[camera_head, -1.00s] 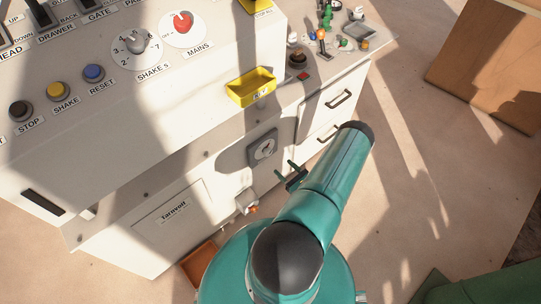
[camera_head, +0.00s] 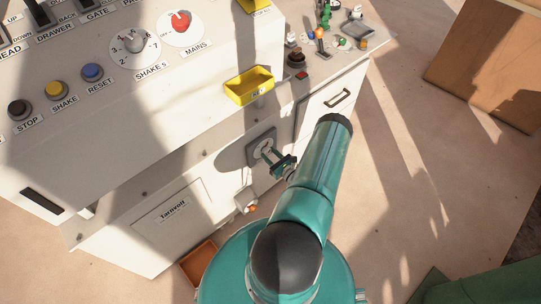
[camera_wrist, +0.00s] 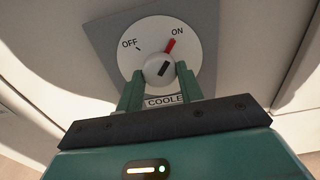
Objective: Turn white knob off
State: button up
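The white knob (camera_wrist: 159,69) sits on a round white dial marked OFF and ON, above a partly covered label reading "COOLE". Its red pointer (camera_wrist: 169,47) points to ON. In the head view the dial (camera_head: 263,147) is on a grey plate on the cabinet's front. My gripper (camera_wrist: 161,76) is at the dial, one finger on each side of the knob's lower part. The fingers stand apart and look open; whether they touch the knob cannot be told. In the head view my gripper (camera_head: 272,154) is right at the dial.
A yellow tray (camera_head: 250,85) juts out above the dial. A white fitting with an orange tip (camera_head: 247,201) sticks out below. A drawer with a dark handle (camera_head: 338,98) is at the right. Open floor (camera_head: 400,190) lies right of the cabinet.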

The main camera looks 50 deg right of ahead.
jog(key=c, duration=0.3)
jog(key=shift+c, duration=0.2)
jog(key=shift+n, duration=0.4)
jog(key=n, duration=0.3)
jog(key=shift+d, duration=0.1)
jog(key=n, duration=0.8)
jog(key=shift+n, duration=0.3)
jog(key=shift+r+n, duration=0.1)
jog(key=shift+n, duration=1.6)
